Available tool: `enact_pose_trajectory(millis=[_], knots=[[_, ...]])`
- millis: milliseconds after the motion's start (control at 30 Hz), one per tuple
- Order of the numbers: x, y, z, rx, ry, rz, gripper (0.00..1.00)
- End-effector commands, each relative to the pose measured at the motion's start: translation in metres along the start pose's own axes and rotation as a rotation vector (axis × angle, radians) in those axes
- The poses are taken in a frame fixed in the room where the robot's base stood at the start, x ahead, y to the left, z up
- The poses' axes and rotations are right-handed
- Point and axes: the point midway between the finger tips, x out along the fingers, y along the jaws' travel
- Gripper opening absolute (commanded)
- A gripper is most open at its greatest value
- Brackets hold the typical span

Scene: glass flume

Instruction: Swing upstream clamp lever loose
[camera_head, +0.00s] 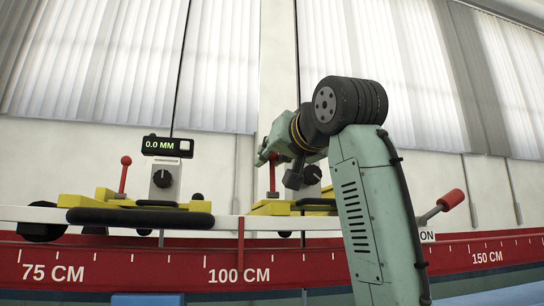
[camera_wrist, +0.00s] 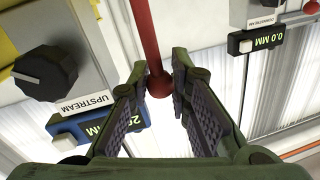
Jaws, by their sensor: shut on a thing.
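The upstream clamp lever (camera_wrist: 149,35) is a red rod ending in a round red knob (camera_wrist: 160,84). In the wrist view my gripper (camera_wrist: 159,76) has its two padded fingers on either side of the knob, shut on it. In the head view the lever (camera_head: 272,178) stands nearly upright above a yellow clamp block (camera_head: 280,208), and my gripper (camera_head: 266,152) is at its top. The knob there is hidden by the gripper. The UPSTREAM label (camera_wrist: 86,103) shows beside a black dial (camera_wrist: 45,73) in the wrist view.
A second red lever (camera_head: 123,175) stands to the left, by a black readout (camera_head: 167,147) showing 0.0 MM. A blue readout (camera_wrist: 98,128) lies close to my left finger in the wrist view. The red scaled rail (camera_head: 130,268) runs along the front; a red-handled crank (camera_head: 450,200) is at right.

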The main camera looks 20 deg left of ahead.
Motion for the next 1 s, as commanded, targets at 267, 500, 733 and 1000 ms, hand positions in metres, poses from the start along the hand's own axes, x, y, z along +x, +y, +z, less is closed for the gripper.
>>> enact_pose_trajectory(millis=[267,500,733,1000], knots=[[0.0,0.0,0.0,0.0,0.0,-0.001,0.0],[-0.004,0.0,0.006,-0.009,0.058,-0.016,0.0],[-0.021,-0.002,0.01,-0.044,0.273,-0.065,0.0],[-0.03,-0.004,0.004,-0.063,0.382,-0.088,0.0]])
